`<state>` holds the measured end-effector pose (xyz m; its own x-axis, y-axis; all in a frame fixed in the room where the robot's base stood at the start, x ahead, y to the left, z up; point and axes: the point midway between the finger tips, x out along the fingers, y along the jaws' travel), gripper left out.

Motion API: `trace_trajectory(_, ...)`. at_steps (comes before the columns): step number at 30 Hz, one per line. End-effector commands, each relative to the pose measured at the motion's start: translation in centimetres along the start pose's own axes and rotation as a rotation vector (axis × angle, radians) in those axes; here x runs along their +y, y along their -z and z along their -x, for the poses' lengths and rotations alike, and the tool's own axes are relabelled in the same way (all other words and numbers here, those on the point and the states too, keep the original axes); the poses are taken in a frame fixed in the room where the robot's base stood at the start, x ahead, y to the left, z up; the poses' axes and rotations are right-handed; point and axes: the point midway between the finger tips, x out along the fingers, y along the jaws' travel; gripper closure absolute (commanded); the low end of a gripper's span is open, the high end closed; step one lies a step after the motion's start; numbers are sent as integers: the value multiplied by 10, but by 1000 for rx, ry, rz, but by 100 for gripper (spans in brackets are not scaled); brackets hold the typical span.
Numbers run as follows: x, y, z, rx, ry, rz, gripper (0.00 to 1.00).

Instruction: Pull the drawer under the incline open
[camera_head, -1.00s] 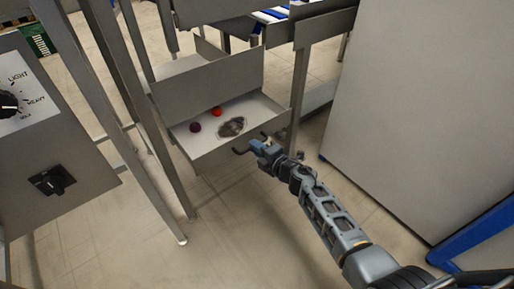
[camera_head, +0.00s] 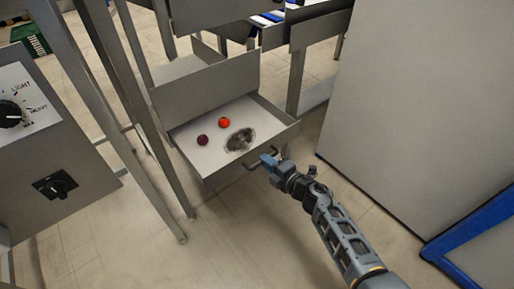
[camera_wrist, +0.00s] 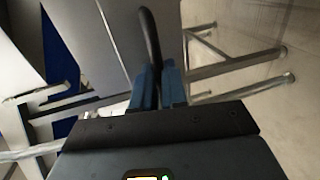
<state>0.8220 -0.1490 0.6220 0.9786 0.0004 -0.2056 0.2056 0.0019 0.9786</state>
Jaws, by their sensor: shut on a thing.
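The metal drawer (camera_head: 209,174) sits under the incline's frame and stands partly open. On its white floor lie a red round thing (camera_head: 224,122), a dark purple round thing (camera_head: 202,140) and a dark grey patch or flat thing (camera_head: 240,140). My gripper (camera_head: 267,161) is at the drawer's front, shut on the dark bar handle (camera_head: 250,167). In the wrist view the blue fingers (camera_wrist: 159,88) close around the curved black handle (camera_wrist: 150,38), beside the grey drawer front (camera_wrist: 108,35). The part of the handle between the fingers is hidden.
A control panel (camera_head: 85,183) with a LIGHT/HEAVY dial (camera_head: 10,113) and a black knob stands at the left. Metal legs (camera_head: 150,165) stand left of the drawer. A large grey cabinet (camera_head: 415,110) is at the right. The floor in front of the drawer is clear.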

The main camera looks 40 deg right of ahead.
Motion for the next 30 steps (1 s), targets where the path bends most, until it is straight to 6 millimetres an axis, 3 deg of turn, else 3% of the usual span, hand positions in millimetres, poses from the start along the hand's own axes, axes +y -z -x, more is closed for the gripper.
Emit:
trace_trajectory(3,-6,2,34,0,5,-5,100)
trace_trajectory(7,-12,2,55,1,4,-3,100)
trace_trajectory(19,-14,1,64,1,2,0,100)
trace_trajectory(20,-14,1,64,1,2,0,87)
trace_trajectory(21,-14,1,64,1,2,0,83)
trace_trajectory(27,-14,0,63,0,1,0,64)
trace_trajectory(30,-14,0,63,0,1,0,63)
